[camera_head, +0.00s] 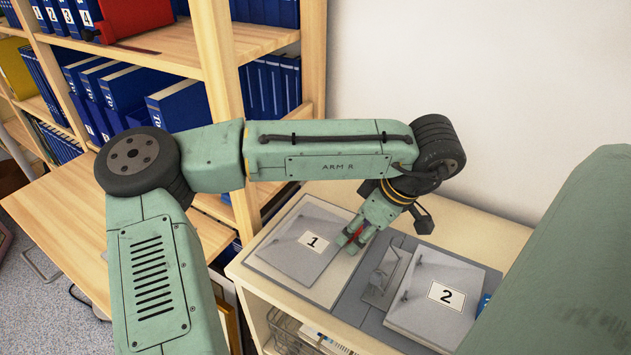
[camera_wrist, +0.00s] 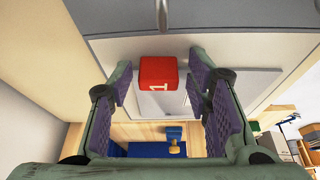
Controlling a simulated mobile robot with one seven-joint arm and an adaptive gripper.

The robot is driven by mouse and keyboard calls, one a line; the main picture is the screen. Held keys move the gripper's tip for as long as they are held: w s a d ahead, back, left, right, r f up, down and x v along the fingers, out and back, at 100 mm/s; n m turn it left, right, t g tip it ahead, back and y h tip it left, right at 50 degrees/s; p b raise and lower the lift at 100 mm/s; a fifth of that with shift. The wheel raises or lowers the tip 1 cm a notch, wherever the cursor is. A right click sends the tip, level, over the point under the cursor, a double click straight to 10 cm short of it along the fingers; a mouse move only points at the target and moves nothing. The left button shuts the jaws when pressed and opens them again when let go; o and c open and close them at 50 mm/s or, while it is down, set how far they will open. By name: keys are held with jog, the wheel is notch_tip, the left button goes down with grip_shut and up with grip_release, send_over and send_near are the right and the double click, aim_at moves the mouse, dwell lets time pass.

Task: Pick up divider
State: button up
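My gripper (camera_head: 352,241) points down over the right side of the grey lid (camera_head: 300,245) labelled 1 on the cabinet. In the wrist view, its two purple-padded fingers (camera_wrist: 160,78) stand apart. A small red block (camera_wrist: 158,72) with a pale mark shows between them, with a narrow gap on each side. In the head view only a bit of red (camera_head: 357,236) shows at the fingertips; the rest is hidden. Nothing in view is labelled as a divider, so I cannot tell for certain that the red block is it.
A second grey lid (camera_head: 436,300) labelled 2 lies to the right, with a grey bracket-like part (camera_head: 387,275) between the lids. A wooden shelf (camera_head: 222,75) with blue binders (camera_head: 180,105) stands behind and left. A white wall (camera_head: 480,90) rises behind the cabinet (camera_head: 490,240).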

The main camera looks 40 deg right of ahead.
jog(key=shift+f, duration=0.1)
jog(key=c, duration=0.9)
